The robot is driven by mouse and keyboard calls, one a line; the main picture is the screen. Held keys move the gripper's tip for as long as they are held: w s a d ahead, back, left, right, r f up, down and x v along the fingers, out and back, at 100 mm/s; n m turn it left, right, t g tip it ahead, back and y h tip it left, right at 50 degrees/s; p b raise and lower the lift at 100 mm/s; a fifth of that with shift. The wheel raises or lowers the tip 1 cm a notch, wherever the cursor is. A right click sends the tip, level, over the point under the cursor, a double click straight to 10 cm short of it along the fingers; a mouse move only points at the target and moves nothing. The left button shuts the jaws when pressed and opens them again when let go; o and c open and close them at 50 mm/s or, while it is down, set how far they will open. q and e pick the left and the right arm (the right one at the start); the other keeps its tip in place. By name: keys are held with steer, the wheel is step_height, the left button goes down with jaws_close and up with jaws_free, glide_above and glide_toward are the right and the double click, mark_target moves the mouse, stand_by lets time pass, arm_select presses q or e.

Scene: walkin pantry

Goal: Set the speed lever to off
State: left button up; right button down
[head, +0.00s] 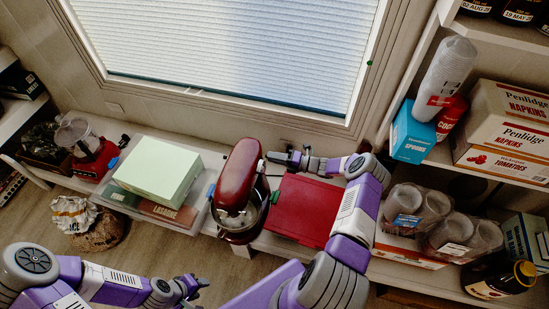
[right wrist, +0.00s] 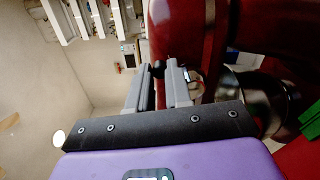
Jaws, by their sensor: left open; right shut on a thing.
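The red stand mixer (head: 236,175) stands on the low shelf below the window, its steel bowl (head: 232,220) under the head. In the right wrist view the mixer's glossy red body (right wrist: 222,35) fills the upper right. My right gripper (head: 272,157) is at the right side of the mixer head. In the right wrist view its fingers (right wrist: 162,78) are shut on the small dark knob of the speed lever (right wrist: 159,67). The fingers hide most of the lever, so I cannot tell its setting. My left gripper (head: 198,284) is open and empty, low over the floor, away from the mixer.
A red flat box (head: 303,210) lies right of the mixer, under my right arm. Shelves with cups (head: 405,205), cartons and a dark bottle (head: 500,280) stand at right.

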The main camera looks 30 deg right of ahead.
steer(key=shift+w+a, duration=0.1)
steer(key=shift+a, duration=0.05)
steer(key=c, duration=1.1)
jaws_free()
steer(key=shift+o, duration=0.2)
steer(key=p+v, duration=0.1)
steer(key=v, duration=0.6)
steer(key=shift+s, duration=0.2)
